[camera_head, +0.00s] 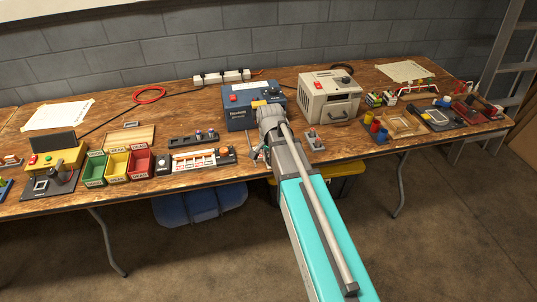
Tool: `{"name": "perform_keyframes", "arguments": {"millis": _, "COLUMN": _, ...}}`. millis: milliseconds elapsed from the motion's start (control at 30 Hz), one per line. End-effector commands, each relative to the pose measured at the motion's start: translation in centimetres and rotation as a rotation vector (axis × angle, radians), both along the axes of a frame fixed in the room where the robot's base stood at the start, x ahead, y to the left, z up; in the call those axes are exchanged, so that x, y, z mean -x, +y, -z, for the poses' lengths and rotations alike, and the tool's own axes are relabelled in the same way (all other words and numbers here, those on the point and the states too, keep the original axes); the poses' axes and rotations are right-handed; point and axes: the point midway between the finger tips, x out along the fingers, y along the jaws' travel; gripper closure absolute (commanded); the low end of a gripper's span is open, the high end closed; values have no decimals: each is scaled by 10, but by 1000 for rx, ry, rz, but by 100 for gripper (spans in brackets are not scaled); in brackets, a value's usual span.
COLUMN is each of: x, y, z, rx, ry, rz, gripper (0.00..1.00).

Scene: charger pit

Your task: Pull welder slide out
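A blue box (238,117) with a red button and dials stands at the middle back of the wooden workbench. My teal arm reaches up to the bench in front of it and covers its right part. My gripper (257,154) is small and partly hidden by my own arm, near the bench's front edge. Its finger opening is not clear. A long white and orange unit with dark ends (197,159) lies just left of the gripper. I cannot tell which part is the welder slide.
A beige box (328,98) with a handle stands right of the blue one. Green (95,170), yellow (117,165) and red (140,163) bins sit at the left. A small grey block (315,140) is right of my arm. A power strip (222,76) lies at the back.

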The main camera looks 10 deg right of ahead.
Motion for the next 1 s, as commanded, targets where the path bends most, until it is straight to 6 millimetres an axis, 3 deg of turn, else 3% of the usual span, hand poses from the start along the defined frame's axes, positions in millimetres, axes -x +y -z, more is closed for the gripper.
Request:
{"name": "perform_keyframes", "arguments": {"millis": 167, "x": -1, "y": 0, "z": 0, "rx": 0, "ry": 0, "rz": 0, "gripper": 100}}
{"name": "perform_keyframes", "arguments": {"millis": 200, "x": -1, "y": 0, "z": 0, "rx": 0, "ry": 0, "rz": 0, "gripper": 63}}
{"name": "perform_keyframes", "arguments": {"millis": 367, "x": -1, "y": 0, "z": 0, "rx": 0, "ry": 0, "rz": 0, "gripper": 33}}
{"name": "perform_keyframes", "arguments": {"millis": 1000, "x": 1, "y": 0, "z": 0, "rx": 0, "ry": 0, "rz": -9, "gripper": 32}}
